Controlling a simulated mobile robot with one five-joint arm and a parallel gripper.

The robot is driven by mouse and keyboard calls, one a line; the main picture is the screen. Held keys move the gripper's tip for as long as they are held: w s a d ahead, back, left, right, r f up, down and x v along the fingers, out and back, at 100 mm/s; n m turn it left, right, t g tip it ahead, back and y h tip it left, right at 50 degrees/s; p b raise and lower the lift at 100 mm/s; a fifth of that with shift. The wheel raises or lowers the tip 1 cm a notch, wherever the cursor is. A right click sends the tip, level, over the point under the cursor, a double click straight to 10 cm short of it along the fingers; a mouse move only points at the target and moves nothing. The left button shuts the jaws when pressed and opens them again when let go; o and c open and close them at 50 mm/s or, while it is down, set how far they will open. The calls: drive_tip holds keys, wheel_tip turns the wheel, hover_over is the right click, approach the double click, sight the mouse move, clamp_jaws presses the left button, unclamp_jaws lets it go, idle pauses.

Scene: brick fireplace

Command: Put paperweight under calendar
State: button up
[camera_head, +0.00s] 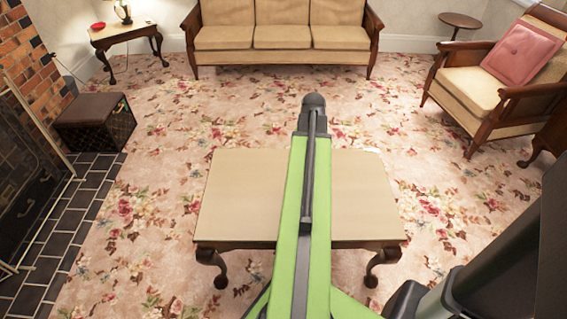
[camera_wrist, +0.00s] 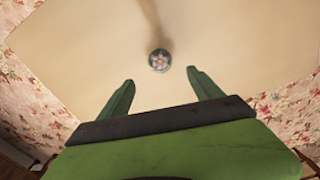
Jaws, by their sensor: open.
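The paperweight (camera_wrist: 159,60) is a small round dark green piece with a pink flower in it. It rests on the pale top of the low table, as the wrist view shows. My gripper (camera_wrist: 160,80) is open above the table, its two green fingers apart. The paperweight appears just beyond the fingertips, roughly midway between them, with nothing gripped. In the head view my green arm covers the middle of the table and the paperweight is hidden. I see no calendar in either view.
The low table (camera_head: 232,205) stands on flowered carpet with open floor around it. A sofa (camera_head: 282,38) is at the back, an armchair (camera_head: 470,85) at right. A side table (camera_head: 125,35) with a lamp (camera_head: 123,10), a dark stool (camera_head: 92,120) and a brick fireplace (camera_head: 28,55) are at left.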

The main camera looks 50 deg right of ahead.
drive_tip(key=w+a+n, duration=0.6)
drive_tip(key=w+a, duration=1.2)
drive_tip(key=a, duration=0.3)
drive_tip(key=w+a+n, duration=0.3)
drive_tip(key=a, duration=1.2)
drive_tip(key=w+a+n, duration=0.3)
drive_tip(key=a+n, duration=0.1)
drive_tip(key=a, duration=1.1)
drive_tip(key=shift+o, duration=0.5)
drive_tip(key=shift+a, duration=0.15)
